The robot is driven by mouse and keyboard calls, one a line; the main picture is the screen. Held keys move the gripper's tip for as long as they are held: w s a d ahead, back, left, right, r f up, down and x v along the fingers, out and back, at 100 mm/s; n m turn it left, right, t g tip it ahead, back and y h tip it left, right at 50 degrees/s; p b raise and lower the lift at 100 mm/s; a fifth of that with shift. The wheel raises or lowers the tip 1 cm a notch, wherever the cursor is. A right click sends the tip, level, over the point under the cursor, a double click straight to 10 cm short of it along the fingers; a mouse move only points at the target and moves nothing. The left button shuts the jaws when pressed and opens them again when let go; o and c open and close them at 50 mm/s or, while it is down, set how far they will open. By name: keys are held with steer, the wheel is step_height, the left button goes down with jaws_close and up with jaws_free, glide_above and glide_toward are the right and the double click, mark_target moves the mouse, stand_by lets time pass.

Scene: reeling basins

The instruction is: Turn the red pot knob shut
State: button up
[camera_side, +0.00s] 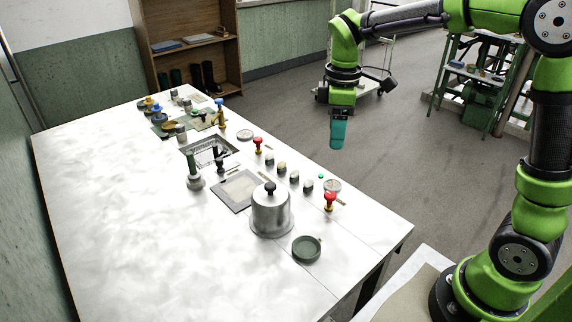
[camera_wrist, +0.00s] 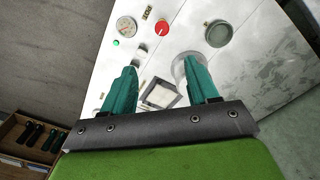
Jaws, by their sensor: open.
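One red knob (camera_side: 330,197) stands on a yellow stem at the table's near right edge, right of a silver pot (camera_side: 270,213) with a black lid knob. A second red knob (camera_side: 258,142) sits farther back along the same edge. In the wrist view a red knob (camera_wrist: 162,28) with a pale line on it shows beyond the fingertips. The pot (camera_wrist: 180,66) is partly hidden behind the right finger there. My gripper (camera_side: 338,146) hangs above and beyond the table's right edge, apart from both knobs. Its teal fingers (camera_wrist: 163,66) are spread and empty in the wrist view.
A round gauge (camera_side: 332,186) and a green light (camera_side: 321,176) are near the closer knob. A dark green dish (camera_side: 306,248) lies in front of the pot. Several small dials line the edge between the knobs.

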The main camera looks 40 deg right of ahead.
glide_toward(331, 194)
steer(key=shift+n, duration=0.4)
step_height(331, 194, down, 8)
steer(key=shift+w+f, duration=0.15)
steer(key=shift+f, duration=0.1)
steer(key=c, duration=1)
steer(key=shift+c, duration=0.2)
